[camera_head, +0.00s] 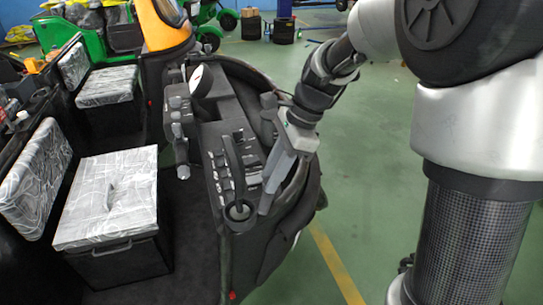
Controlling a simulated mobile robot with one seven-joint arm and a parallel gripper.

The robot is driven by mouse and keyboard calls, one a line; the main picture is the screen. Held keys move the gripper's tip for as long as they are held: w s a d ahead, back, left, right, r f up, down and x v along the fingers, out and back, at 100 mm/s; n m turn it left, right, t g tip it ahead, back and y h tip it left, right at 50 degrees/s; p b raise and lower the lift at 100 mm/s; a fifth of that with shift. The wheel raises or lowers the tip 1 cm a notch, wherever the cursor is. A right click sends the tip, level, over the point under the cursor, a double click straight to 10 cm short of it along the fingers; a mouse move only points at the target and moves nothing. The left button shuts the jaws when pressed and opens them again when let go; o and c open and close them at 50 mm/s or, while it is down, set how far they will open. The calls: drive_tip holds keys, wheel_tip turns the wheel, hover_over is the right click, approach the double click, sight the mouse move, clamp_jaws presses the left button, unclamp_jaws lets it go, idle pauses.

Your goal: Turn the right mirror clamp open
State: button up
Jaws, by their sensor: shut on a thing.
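My gripper (267,203) reaches down from the upper right over the right end of the rickshaw's dark dashboard (212,150). Its grey fingers point down and slightly left, and they are shut on a small part at the dashboard's edge. I take this part to be the right mirror clamp; the fingers hide nearly all of it, so its turn angle cannot be told. A black curved lever (233,165) with a round end stands just left of the fingertips. No mirror can be made out clearly near the gripper.
Plastic-wrapped seats (110,195) fill the cab at left. An orange panel (163,25) stands beyond the dashboard. A green vehicle (110,28) is at the back left. The green floor (375,140) right of the rickshaw is mostly clear, with a yellow line (335,262).

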drive_tip(key=n+g+p, duration=0.1)
drive_tip(key=n+p, duration=0.1)
drive_tip(key=n+g+h+p, duration=0.1)
drive_tip(key=n+p, duration=0.1)
drive_tip(key=n, duration=0.1)
drive_tip(key=shift+w+a+r+n, duration=0.1)
drive_tip(key=shift+w+r+n, duration=0.1)
drive_tip(key=shift+n, duration=0.1)
drive_tip(key=shift+w+a+f+n+g+h+p, duration=0.1)
drive_tip(key=shift+n+g+h+p, duration=0.2)
drive_tip(key=shift+n+p, duration=0.6)
drive_tip(key=shift+f+n+g+h+p, duration=0.1)
drive_tip(key=shift+n+g+h+p, duration=0.25)
drive_tip(key=shift+n, duration=1.05)
drive_tip(key=o, duration=1)
drive_tip(key=shift+o, duration=0.2)
